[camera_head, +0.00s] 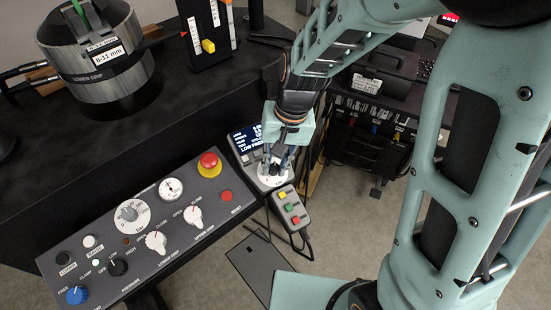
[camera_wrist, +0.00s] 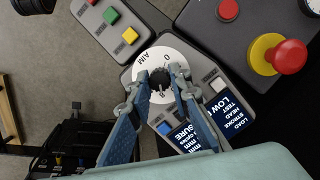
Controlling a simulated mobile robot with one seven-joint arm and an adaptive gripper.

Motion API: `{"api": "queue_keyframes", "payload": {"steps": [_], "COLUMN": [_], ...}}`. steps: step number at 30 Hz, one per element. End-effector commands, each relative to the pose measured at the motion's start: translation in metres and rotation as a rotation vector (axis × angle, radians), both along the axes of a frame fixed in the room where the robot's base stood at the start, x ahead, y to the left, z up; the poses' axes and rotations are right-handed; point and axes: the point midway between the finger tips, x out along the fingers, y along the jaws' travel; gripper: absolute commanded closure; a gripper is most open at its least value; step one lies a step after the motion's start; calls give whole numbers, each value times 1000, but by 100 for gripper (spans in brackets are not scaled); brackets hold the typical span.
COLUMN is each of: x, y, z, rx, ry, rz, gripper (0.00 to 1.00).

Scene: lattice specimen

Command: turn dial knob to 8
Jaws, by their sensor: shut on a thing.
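The dial knob (camera_wrist: 160,75) is a small black knob at the middle of a round white dial plate (camera_wrist: 177,53) in the wrist view. In the head view my gripper (camera_head: 275,165) reaches down onto the same handset, where the knob is mostly hidden by the fingers. The handset's display (camera_head: 247,137) is lit, with "LOW" text.
The control panel (camera_head: 190,245) with several knobs and a red emergency button (camera_head: 209,160) lies left of my gripper. A small button box (camera_head: 291,210) with red, green and yellow buttons is just below it. A metal cylinder (camera_head: 95,55) stands upper left.

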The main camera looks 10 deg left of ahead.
Motion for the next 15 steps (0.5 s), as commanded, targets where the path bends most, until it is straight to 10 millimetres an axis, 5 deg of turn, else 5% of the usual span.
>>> {"api": "queue_keyframes", "payload": {"steps": [15], "x": [-1], "y": [-1], "z": [-1], "rx": [22], "ry": [27], "rz": [-130], "gripper": [100]}}
